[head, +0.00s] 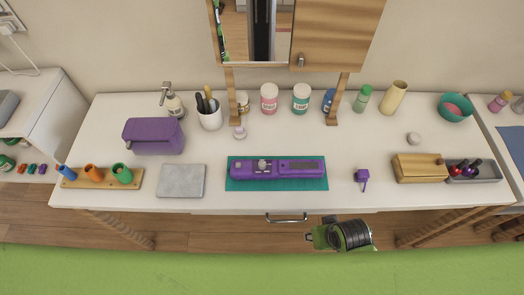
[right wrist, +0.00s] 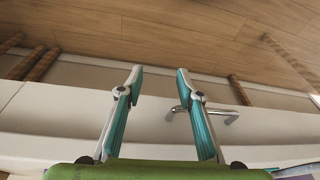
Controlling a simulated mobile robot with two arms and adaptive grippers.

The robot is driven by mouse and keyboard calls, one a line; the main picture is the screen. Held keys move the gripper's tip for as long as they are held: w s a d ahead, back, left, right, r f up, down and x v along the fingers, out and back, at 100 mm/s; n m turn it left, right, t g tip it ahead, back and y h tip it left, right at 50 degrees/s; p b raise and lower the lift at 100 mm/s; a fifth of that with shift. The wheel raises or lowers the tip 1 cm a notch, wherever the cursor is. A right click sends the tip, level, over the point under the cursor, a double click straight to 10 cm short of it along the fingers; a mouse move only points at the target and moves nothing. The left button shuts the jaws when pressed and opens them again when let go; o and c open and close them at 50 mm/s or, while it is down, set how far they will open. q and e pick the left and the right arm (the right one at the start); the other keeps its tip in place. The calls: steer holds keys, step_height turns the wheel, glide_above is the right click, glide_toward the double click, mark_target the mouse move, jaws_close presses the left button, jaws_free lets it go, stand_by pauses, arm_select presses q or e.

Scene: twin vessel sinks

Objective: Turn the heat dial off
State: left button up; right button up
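A long purple device (head: 232,170) lies on a teal mat (head: 312,185) at the front middle of the white table. A grey knob (head: 264,165) stands on the device left of its middle, likely the heat dial; its setting is too small to read. A dark panel (head: 299,166) is set in its right part. My right gripper (right wrist: 158,72) is open and empty in the right wrist view, fingers spread towards the floor and the table front. In the head view my right wrist is in front of the table edge, below and right of the device. My left gripper is not in view.
A drawer handle (head: 287,219) sticks out of the table front near my right gripper. A small purple item (head: 362,178), a wooden box (head: 420,168) and a grey slab (head: 181,181) flank the mat. Jars and bottles line the back below a mirror cabinet (head: 340,35).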

steer(key=w+a+r+y+p, duration=0.1)
steer(key=w+a+r+p, duration=0.15)
steer(key=r, duration=1.05)
steer(key=w+a+r+g+y, duration=0.1)
steer(key=w+a+r, duration=0.15)
steer(key=a, duration=0.45)
steer(key=w+a+r+y, duration=0.1)
steer(key=w+a+r, duration=0.1)
steer(key=a+r, duration=0.3)
steer(key=w+a+r+g+y, duration=0.1)
steer(key=w+a+r, duration=0.15)
steer(key=a, duration=0.55)
steer(key=m+g+h+p, duration=0.1)
steer(key=m+h, duration=0.3)
steer(key=h, duration=0.2)
glide_toward(262, 163)
steer(key=f+p, duration=0.1)
steer(key=f, duration=0.1)
steer(key=f+p, duration=0.1)
steer(key=f, duration=0.5)
steer(key=shift+s+d+f+p, duration=0.15)
steer(key=shift+d+f+p, duration=0.05)
steer(key=shift+d+p, duration=0.2)
jaws_close()
